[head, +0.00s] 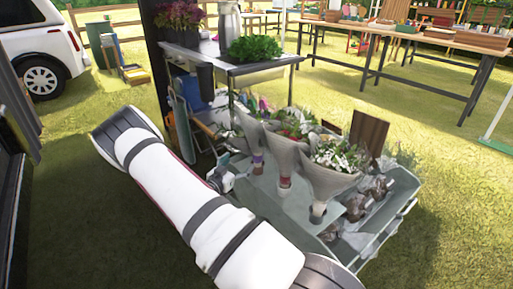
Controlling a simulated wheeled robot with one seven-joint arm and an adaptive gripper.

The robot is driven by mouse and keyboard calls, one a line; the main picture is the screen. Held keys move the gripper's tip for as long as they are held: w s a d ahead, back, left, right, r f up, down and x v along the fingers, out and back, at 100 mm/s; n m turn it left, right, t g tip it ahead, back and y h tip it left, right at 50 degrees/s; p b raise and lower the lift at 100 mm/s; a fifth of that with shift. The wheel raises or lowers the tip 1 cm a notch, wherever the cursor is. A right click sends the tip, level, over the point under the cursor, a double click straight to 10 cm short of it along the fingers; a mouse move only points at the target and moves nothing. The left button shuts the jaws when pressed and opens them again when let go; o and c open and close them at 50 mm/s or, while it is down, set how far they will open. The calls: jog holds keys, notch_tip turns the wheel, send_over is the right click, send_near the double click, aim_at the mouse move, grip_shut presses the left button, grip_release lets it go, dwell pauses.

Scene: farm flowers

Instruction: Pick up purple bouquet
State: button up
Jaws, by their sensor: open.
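Three bouquets in pale grey cone wraps stand in a row in a grey-green tray cart (385,235). The leftmost bouquet (252,132) has a purplish band around its narrow end, and its flowers are small and mostly hidden; it looks like the purple one. The middle bouquet (287,152) has red and white flowers and a red band. The right bouquet (335,180) has white flowers and green leaves. My white arm crosses the front left of the cart.
A dark-topped table (225,52) behind holds a purple-leaved potted plant (182,18), a metal can (229,24) and green foliage (253,48). A dark post (158,75) stands at its left. Brown clumps (355,207) lie in the cart. Open grass (440,150) lies to the right.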

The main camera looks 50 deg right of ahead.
aim_at(254, 149)
jog(key=shift+h, duration=0.3)
jog(key=d, duration=0.2)
jog(key=d+b, duration=0.1)
jog(key=d, duration=0.2)
jog(key=d+b, duration=0.1)
jog(key=d, duration=0.2)
jog(key=shift+w+f, duration=0.1)
jog(key=shift+f, duration=0.3)
jog(key=shift+w+d+r+b, duration=0.2)
jog(key=shift+d+b, duration=0.15)
jog(key=shift+d, duration=0.65)
jog(key=shift+w+d+r+b, duration=0.1)
jog(key=shift+w+d+b, duration=0.2)
jog(key=shift+d, duration=0.7)
jog(key=shift+w+d+r+b, duration=0.15)
jog(key=shift+d+b, duration=0.2)
jog(key=shift+d, duration=0.65)
